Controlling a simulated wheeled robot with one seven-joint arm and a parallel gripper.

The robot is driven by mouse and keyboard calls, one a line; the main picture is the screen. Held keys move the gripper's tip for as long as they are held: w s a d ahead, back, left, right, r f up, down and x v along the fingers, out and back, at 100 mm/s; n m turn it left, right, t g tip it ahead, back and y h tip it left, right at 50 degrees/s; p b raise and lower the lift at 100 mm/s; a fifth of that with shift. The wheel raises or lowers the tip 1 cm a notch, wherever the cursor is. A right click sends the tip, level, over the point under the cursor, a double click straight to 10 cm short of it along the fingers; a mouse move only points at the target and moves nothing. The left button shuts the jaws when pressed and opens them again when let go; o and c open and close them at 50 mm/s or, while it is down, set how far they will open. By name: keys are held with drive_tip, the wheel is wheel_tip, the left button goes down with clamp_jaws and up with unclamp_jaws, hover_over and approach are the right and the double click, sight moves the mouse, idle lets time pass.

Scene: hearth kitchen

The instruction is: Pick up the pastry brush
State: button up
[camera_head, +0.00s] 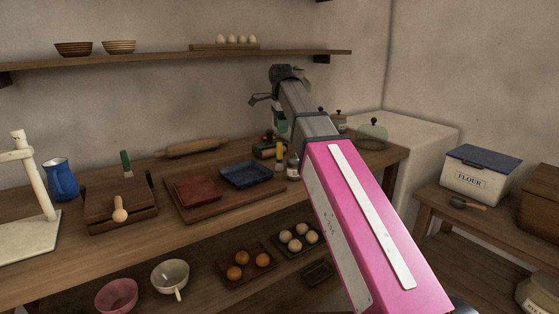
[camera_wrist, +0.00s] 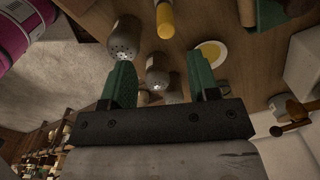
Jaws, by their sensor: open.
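I cannot tell for certain which thing is the pastry brush. A small tool with a dark end (camera_head: 468,203) lies on the right-hand table in front of the flour box. A green-handled tool (camera_head: 126,162) stands by the dark wooden block at the left of the bench. In the wrist view my gripper (camera_wrist: 163,82) is open, its two green fingers apart with no brush between them. Beyond the fingers are two grey shakers (camera_wrist: 125,36) and a yellow cylinder (camera_wrist: 165,18). In the head view my arm hides most of the gripper, above the bench's far right.
The bench holds a rolling pin (camera_head: 192,148), a board with red and blue trays (camera_head: 246,175), and a blue jug (camera_head: 61,179). Small bottles (camera_head: 293,165) crowd the bench near my arm. The flour box (camera_head: 479,174) stands right. A wall shelf (camera_head: 160,62) runs above.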

hover_over(280, 158)
drive_tip(key=f, duration=0.5)
drive_tip(key=shift+w+d, duration=0.1)
drive_tip(key=shift+w, duration=0.1)
drive_tip(key=shift+w+a+f, duration=0.1)
drive_tip(key=shift+w+f, duration=0.1)
drive_tip(key=shift+f, duration=1.2)
drive_tip(key=shift+w+a+f, duration=0.1)
drive_tip(key=shift+w+f, duration=0.1)
drive_tip(key=shift+f, duration=1.2)
drive_tip(key=shift+c, duration=0.3)
drive_tip(key=c, duration=1)
